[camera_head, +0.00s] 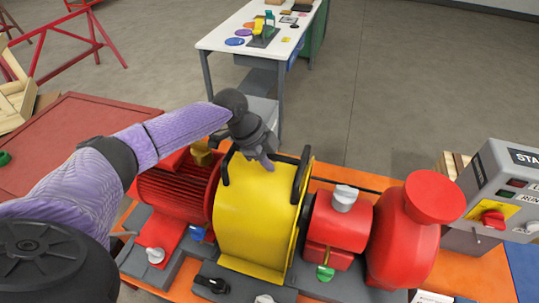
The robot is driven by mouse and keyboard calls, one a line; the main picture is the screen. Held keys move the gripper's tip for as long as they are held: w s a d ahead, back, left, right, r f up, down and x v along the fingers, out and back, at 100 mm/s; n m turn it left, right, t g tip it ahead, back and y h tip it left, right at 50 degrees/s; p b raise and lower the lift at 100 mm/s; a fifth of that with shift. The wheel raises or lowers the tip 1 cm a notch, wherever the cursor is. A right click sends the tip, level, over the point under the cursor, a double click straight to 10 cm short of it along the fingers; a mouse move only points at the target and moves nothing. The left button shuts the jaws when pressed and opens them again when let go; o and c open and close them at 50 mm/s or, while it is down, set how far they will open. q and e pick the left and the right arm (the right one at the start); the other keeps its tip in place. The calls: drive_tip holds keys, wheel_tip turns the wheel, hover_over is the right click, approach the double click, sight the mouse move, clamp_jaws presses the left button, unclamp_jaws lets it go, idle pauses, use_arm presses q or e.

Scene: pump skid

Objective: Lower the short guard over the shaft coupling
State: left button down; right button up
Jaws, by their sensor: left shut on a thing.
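The yellow guard (255,220), a curved cover with black handles on top, is over the gap between the red ribbed motor (175,190) and the red bearing block (338,225). My left gripper (268,163) is at the top of the guard, between its black side handles, and is shut on it. The exact grip point is hidden by the gripper. The shaft coupling is hidden behind the guard. I cannot tell whether the guard's lower edge touches the base. My right gripper is out of view.
The red pump casing (405,230) stands right of the bearing block. A grey control box (500,190) with a red knob is at the far right. A white table (225,40) with small parts stands behind. Black and white knobs sit along the front of the skid.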

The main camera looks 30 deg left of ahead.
use_arm(q)
drive_tip(key=shift+w+f, duration=0.1)
drive_tip(key=shift+f, duration=0.25)
idle(0.5)
drive_tip(key=shift+c, duration=2.4)
unclamp_jaws()
